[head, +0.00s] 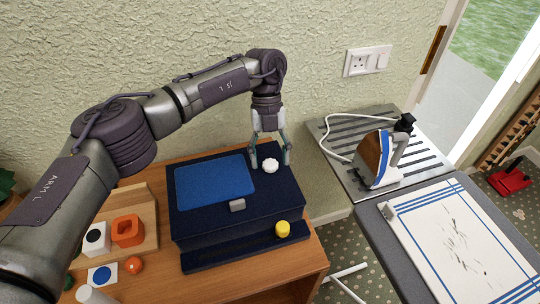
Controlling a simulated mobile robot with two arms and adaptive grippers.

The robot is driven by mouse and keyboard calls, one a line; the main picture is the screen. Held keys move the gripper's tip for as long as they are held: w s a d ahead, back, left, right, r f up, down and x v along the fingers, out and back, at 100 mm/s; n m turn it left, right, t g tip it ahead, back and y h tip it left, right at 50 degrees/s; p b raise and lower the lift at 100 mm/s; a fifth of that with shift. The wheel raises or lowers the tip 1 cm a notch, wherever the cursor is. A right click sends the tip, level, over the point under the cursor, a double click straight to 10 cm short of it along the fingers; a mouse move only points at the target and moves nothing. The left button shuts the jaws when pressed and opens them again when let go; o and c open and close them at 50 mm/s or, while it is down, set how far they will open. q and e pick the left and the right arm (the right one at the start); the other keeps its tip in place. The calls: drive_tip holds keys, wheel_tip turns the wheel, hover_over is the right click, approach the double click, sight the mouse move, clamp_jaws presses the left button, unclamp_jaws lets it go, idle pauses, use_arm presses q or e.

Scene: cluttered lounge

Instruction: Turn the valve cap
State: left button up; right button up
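A white, scalloped round cap (270,166), which looks like the valve cap, sits on top of a dark navy box (222,221) near its back right corner. My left gripper (269,163) points down over this corner. Its two fingers are spread apart, one on each side of the white cap. I cannot tell whether either finger touches the cap. A yellow round knob (282,229) sits on the box's lower front ledge. My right gripper is not in view.
The box stands on a wooden table (265,287). A blue pad (214,181) and small grey block (237,205) are on the box. Orange and white blocks lie left. An iron (374,160) stands on a striped board at right, by a wall socket (367,61).

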use_arm(q)
drive_tip(key=v, duration=1.2)
idle(0.3)
